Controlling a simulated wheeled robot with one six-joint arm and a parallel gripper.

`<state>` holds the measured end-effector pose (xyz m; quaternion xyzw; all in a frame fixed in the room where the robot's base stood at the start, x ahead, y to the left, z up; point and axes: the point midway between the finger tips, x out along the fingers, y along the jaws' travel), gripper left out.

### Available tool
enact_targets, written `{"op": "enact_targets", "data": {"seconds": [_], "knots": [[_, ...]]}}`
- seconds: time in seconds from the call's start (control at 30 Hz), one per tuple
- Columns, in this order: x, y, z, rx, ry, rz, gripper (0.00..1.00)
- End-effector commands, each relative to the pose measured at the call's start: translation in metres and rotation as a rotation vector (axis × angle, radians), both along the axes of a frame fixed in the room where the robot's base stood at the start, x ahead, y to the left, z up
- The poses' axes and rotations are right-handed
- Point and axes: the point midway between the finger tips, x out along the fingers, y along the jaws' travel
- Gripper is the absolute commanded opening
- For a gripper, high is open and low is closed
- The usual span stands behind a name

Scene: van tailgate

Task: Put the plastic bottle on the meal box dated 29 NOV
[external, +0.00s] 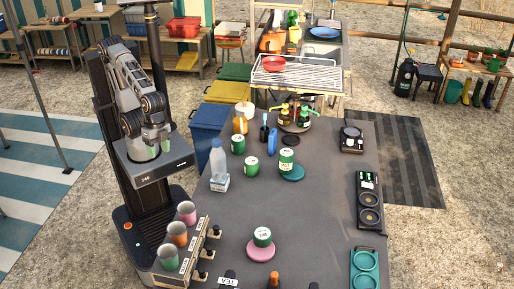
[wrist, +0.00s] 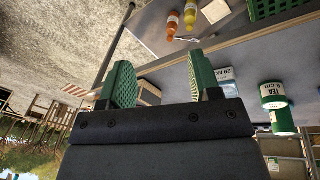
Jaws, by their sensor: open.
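A clear bluish bottle (external: 218,164) with a pale cap stands upright at the left of the dark counter in the external view. Its foot is at a small block with a white label (external: 219,184), too small to read. In the wrist view, a pale box marked 29 NOV (wrist: 226,74) shows just right of my right finger, partly hidden by it. My gripper (external: 152,150) is open and empty, left of the bottle and apart from it. Its green fingers also show in the wrist view (wrist: 158,82), with nothing held between them.
Green tins (external: 286,161) and a lazy-Susan of bottles (external: 294,123) stand on the counter (external: 325,190). A rack of cups (external: 178,236) is at its front left. The counter's middle right has free room.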

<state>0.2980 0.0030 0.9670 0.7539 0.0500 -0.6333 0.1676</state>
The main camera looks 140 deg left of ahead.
Motion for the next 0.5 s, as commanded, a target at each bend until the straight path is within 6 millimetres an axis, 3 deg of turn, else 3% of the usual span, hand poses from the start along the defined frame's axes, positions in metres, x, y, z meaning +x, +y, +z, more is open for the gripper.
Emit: {"op": "enact_targets", "data": {"seconds": [0.2, 0.5], "knots": [[0.0044, -0.0010, 0.0112, 0.196, -0.102, -0.255, 0.57], [0.0051, -0.0003, 0.0125, 0.219, -0.112, -0.282, 0.57]]}}
